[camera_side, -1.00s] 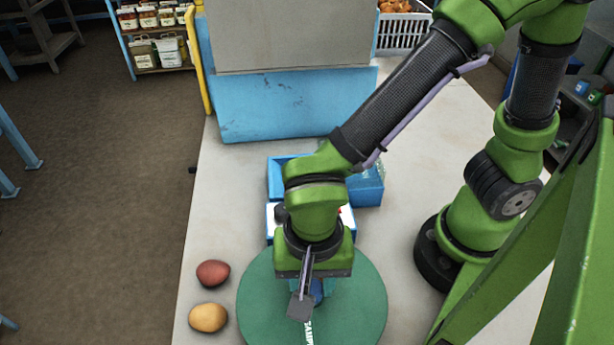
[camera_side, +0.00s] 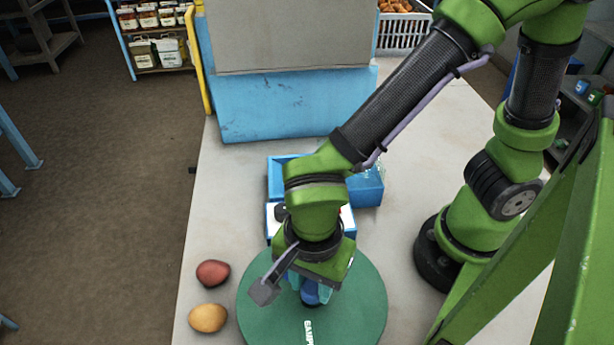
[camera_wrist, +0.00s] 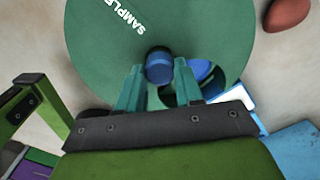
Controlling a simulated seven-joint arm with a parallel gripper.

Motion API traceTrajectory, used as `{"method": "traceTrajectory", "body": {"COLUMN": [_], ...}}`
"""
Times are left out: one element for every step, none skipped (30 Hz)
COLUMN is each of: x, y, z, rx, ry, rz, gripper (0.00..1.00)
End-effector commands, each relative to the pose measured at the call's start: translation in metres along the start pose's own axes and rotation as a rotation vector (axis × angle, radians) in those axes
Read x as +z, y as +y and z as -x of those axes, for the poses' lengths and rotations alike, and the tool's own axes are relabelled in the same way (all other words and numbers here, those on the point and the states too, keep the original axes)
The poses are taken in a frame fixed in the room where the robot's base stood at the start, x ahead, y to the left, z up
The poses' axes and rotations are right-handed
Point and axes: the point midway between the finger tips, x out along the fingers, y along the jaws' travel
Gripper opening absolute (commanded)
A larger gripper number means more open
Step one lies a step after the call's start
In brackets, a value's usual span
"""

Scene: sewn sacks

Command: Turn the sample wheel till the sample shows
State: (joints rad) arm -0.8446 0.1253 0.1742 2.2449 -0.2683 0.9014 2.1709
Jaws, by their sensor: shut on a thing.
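The sample wheel is a flat green disc (camera_side: 355,310) at the front of the table, with a white SAMPLE label on its face. It also fills the top of the wrist view (camera_wrist: 95,45). My gripper (camera_wrist: 159,78) points down over the middle of the wheel, its teal fingers shut on the blue knob (camera_wrist: 159,65). In the side view the knob (camera_side: 310,293) is partly hidden by my wrist. In the wrist view a round opening in the wheel (camera_wrist: 207,80) shows blue inside, partly covered by the right finger.
A red potato-like thing (camera_side: 213,273) and a yellow one (camera_side: 208,318) lie left of the wheel. A blue open box (camera_side: 368,188) stands behind the wheel, partly hidden by my arm. A blue panel (camera_side: 295,105) stands farther back.

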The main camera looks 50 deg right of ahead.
Motion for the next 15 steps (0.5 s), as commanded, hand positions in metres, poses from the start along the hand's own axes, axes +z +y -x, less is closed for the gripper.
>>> {"method": "traceTrajectory", "body": {"x": [-0.0002, -0.0002, -0.0002, -0.0002, -0.0002, -0.0002, -0.0002, -0.0002, -0.0002, -0.0002, -0.0002, -0.0002, -0.0002, -0.0002, -0.0002], "y": [-0.0001, -0.0002, -0.0001, -0.0001, -0.0001, -0.0001, -0.0001, -0.0001, -0.0001, -0.0001, -0.0001, -0.0001, -0.0001, -0.0001, -0.0001], "z": [0.0016, 0.0016, 0.0017, 0.0017, 0.0017, 0.0017, 0.0017, 0.0017, 0.0017, 0.0017, 0.0017, 0.0017, 0.0017, 0.0017, 0.0017], "rx": [-0.001, -0.001, -0.001, -0.001, -0.001, -0.001, -0.001, -0.001, -0.001, -0.001, -0.001, -0.001, -0.001, -0.001, -0.001], "ry": [0.0, 0.0, 0.0, 0.0, 0.0, 0.0, 0.0, 0.0, 0.0, 0.0, 0.0, 0.0, 0.0, 0.0, 0.0], "rz": [-0.022, -0.034, -0.05, -0.061, -0.072, -0.084, -0.093, -0.103, -0.113, -0.12, -0.127, -0.135, -0.14, -0.144, -0.15], "gripper": [0.0, 0.0, 0.0, 0.0, 0.0, 0.0, 0.0, 0.0, 0.0, 0.0, 0.0, 0.0, 0.0, 0.0, 0.0]}}
